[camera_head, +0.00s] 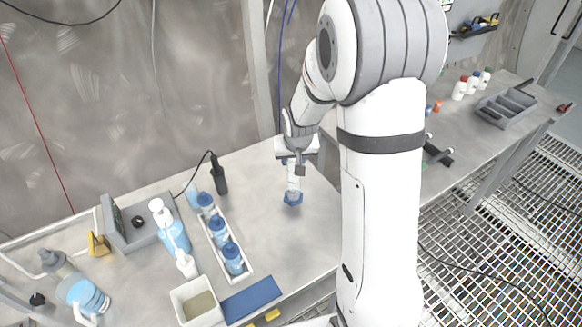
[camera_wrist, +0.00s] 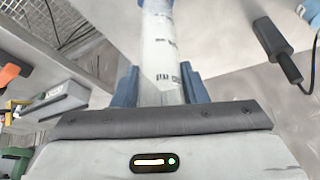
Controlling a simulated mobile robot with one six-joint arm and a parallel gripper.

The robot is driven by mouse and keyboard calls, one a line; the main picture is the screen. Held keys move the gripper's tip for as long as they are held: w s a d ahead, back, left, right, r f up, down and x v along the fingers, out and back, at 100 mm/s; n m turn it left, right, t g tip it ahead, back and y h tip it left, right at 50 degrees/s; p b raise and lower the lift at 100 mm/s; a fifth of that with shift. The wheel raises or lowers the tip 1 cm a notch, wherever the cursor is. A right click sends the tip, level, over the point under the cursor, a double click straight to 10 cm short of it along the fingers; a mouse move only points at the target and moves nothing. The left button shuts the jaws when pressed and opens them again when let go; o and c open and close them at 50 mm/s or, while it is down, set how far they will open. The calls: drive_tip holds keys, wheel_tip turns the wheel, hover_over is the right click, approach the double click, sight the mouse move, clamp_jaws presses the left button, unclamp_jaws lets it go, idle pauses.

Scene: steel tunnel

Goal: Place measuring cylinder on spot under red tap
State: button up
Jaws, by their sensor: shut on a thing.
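The measuring cylinder (camera_head: 293,184) is a clear, narrow tube with a blue base, upright over the bare right part of the left bench in the head view. I cannot tell whether its base touches the bench. My gripper (camera_head: 295,163) is shut on its upper part. In the wrist view, the cylinder (camera_wrist: 160,50), with dark print, stands between the blue fingers of my gripper (camera_wrist: 160,88). No red tap or marked spot can be made out in either view.
A white rack (camera_head: 248,277) of blue bottles stands left of the cylinder. A black handheld device (camera_head: 219,175) stands near the wall; it also shows in the wrist view (camera_wrist: 272,42). Bench around the cylinder is clear.

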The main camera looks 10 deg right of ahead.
sight(294, 177)
drive_tip(key=shift+f, duration=1.6)
drive_tip(key=shift+s, duration=0.1)
drive_tip(key=shift+f, duration=0.2)
drive_tip(key=o, duration=1.3)
drive_tip(key=shift+r, duration=0.15)
